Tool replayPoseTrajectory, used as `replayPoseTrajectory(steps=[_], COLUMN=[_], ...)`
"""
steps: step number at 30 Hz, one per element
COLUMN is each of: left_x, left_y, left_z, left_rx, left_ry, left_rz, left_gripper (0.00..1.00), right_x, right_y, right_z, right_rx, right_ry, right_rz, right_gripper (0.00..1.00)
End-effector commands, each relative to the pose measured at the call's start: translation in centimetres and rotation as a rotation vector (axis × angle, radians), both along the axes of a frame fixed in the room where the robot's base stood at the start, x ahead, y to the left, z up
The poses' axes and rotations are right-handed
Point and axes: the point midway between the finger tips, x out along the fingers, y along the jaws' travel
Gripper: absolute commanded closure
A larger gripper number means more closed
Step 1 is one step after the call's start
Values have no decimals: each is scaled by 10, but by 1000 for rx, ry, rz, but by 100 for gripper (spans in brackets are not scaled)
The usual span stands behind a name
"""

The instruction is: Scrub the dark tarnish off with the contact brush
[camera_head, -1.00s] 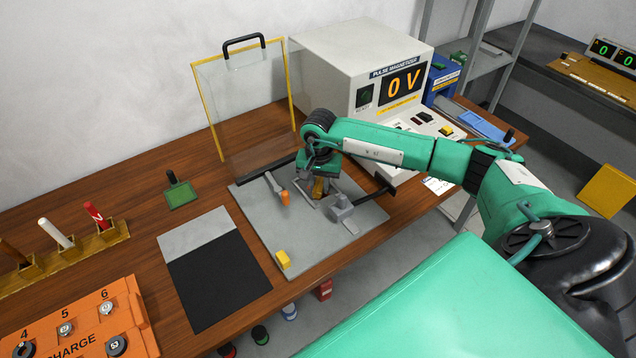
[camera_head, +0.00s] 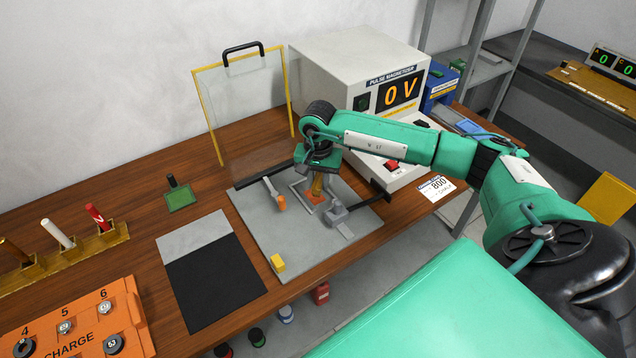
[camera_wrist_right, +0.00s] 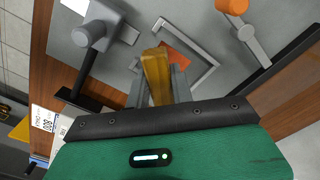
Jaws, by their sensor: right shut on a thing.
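My right gripper (camera_head: 319,170) points down above the grey plate (camera_head: 290,252) and is shut on a yellow-brown, wood-coloured block, which appears to be the contact brush (camera_head: 317,184). The brush also shows between the fingers in the right wrist view (camera_wrist_right: 156,76). An orange-copper pad (camera_wrist_right: 177,54) lies beside the brush's end, inside a grey corner bracket (camera_wrist_right: 207,72). The pad's visible part looks plain orange, with no dark tarnish that I can make out; the brush hides some of it. Whether the brush touches the pad is unclear. My left gripper is out of view.
An orange-tipped lever (camera_head: 275,194) stands left of the bracket and a grey clamp (camera_head: 339,213) right of it. A yellow block (camera_head: 277,263) sits at the plate's front. A clear yellow-edged shield (camera_head: 243,110) stands behind. The magnetizer (camera_head: 345,62) reads 0 V.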

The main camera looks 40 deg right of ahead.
Motion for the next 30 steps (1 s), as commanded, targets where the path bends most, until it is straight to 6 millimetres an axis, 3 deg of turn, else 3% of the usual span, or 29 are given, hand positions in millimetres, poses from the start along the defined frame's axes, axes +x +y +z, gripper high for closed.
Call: replayPoseTrajectory(steps=[15,30], left_x=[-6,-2], left_y=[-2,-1], left_z=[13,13], left_rx=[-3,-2], left_ry=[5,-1], left_rz=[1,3], left_gripper=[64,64], right_x=[-1,-1], right_y=[-1,-1], right_z=[31,32], right_rx=[1,1], right_ry=[-1,-1], right_rz=[-12,-13], right_gripper=[98,98])
